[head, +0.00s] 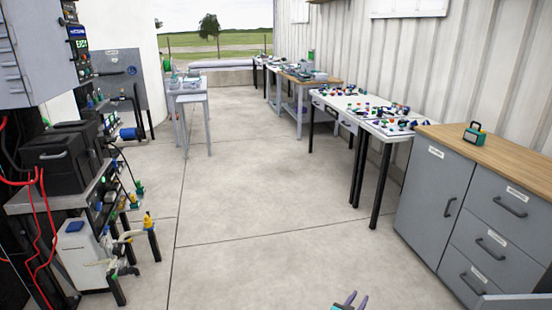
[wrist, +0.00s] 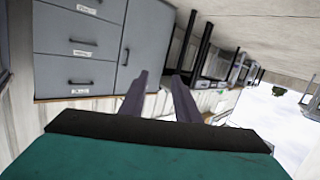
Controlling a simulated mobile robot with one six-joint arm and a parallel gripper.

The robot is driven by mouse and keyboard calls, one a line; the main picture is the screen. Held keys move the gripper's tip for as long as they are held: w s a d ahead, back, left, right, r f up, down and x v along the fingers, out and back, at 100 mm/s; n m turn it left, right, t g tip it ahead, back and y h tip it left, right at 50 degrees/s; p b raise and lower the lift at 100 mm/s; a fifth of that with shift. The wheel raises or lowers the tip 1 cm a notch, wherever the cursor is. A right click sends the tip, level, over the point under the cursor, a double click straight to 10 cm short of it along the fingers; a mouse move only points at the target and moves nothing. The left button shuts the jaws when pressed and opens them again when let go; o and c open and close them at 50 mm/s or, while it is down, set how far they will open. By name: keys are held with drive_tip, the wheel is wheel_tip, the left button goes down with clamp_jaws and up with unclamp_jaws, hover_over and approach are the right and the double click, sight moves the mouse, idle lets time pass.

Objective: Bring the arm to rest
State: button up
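My gripper (head: 358,295) shows at the bottom edge of the head view, right of centre, with its two purple-grey fingertips pointing up in the picture. Most of my arm is out of view. In the wrist view my gripper (wrist: 160,77) has its two fingers apart, with nothing between them. The wrist view is turned over, with the cabinet hanging from the top. My fingers look clear of everything, over open floor.
A grey drawer cabinet (head: 432,196) with a wooden top stands at right, a small green handled object (head: 474,134) on it. Cluttered tables (head: 345,101) line the right wall. A black box (head: 62,157) and hoses crowd the left. The middle concrete floor (head: 245,170) is clear.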

drive_tip(key=s+a+f+n+g+y, duration=0.3)
drive_tip(key=s+a+f+y, duration=0.2)
drive_tip(key=s+a, duration=0.3)
drive_tip(key=s+a+f+n+g+y, duration=0.2)
drive_tip(key=s+a+f+n+y, duration=0.35)
drive_tip(key=a, duration=0.45)
drive_tip(key=s+d+r+m+g, duration=0.1)
drive_tip(key=s+g, duration=1.2)
drive_tip(key=s, duration=1.8)
drive_tip(key=shift+s+d+r+m+h+p, duration=0.15)
drive_tip(key=shift+s+m+h+p, duration=0.15)
drive_tip(key=shift+s+m+h, duration=0.2)
drive_tip(key=shift+w, duration=0.1)
